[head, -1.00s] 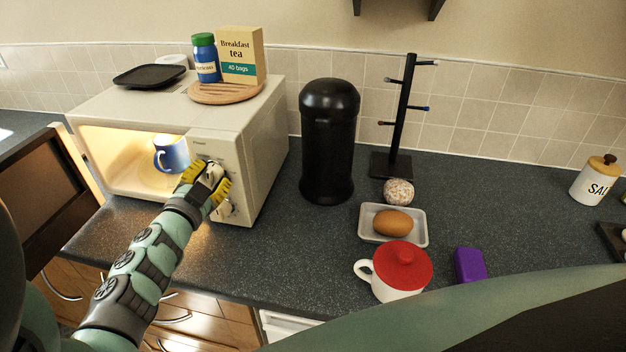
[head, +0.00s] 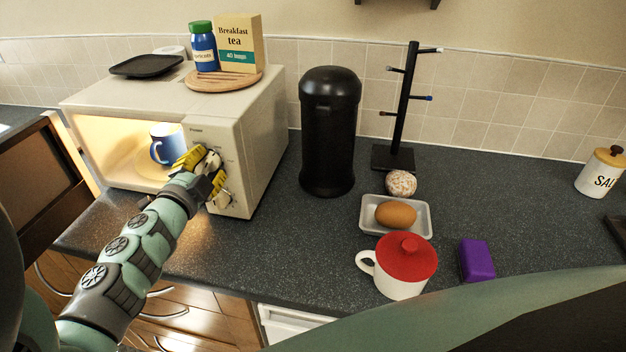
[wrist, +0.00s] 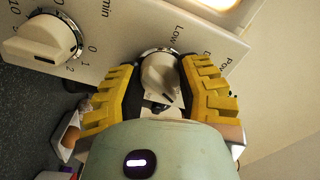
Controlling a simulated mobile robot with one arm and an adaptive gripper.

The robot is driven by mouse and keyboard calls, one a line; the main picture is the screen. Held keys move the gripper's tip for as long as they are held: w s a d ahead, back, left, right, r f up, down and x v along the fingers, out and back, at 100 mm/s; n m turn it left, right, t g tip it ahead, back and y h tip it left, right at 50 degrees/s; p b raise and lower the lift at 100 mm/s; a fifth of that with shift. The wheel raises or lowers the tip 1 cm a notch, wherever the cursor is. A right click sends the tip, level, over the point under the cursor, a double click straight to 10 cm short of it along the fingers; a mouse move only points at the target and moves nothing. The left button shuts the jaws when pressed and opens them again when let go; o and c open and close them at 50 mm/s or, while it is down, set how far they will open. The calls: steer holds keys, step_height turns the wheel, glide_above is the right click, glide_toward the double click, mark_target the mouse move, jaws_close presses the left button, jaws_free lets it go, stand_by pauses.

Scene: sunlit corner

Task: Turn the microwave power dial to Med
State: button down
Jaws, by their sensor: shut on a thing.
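The cream microwave (head: 255,130) stands on the counter with its door open and its inside lit. Its power dial (wrist: 160,75) is a cream knob, with "Low" and part of "Power" printed beside it in the wrist view. My gripper (head: 207,165) is at the upper part of the control panel, its yellow fingers shut on the power dial from both sides. The fingers hide part of the dial's markings, and I cannot read "Med". The timer dial (wrist: 45,38), with minute numbers around it, is apart from the fingers; in the head view it sits lower on the panel.
A blue mug (head: 168,144) is inside the microwave. A wooden board (head: 250,82) with a tea box and a jar, and a black tray (head: 146,66), are on top. A black canister (head: 328,130) stands to the right. The counter in front of the canister is clear.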

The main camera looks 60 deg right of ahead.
steer(key=shift+f, duration=0.1)
steer(key=c, duration=0.5)
jaws_free()
steer(key=v, duration=1.2)
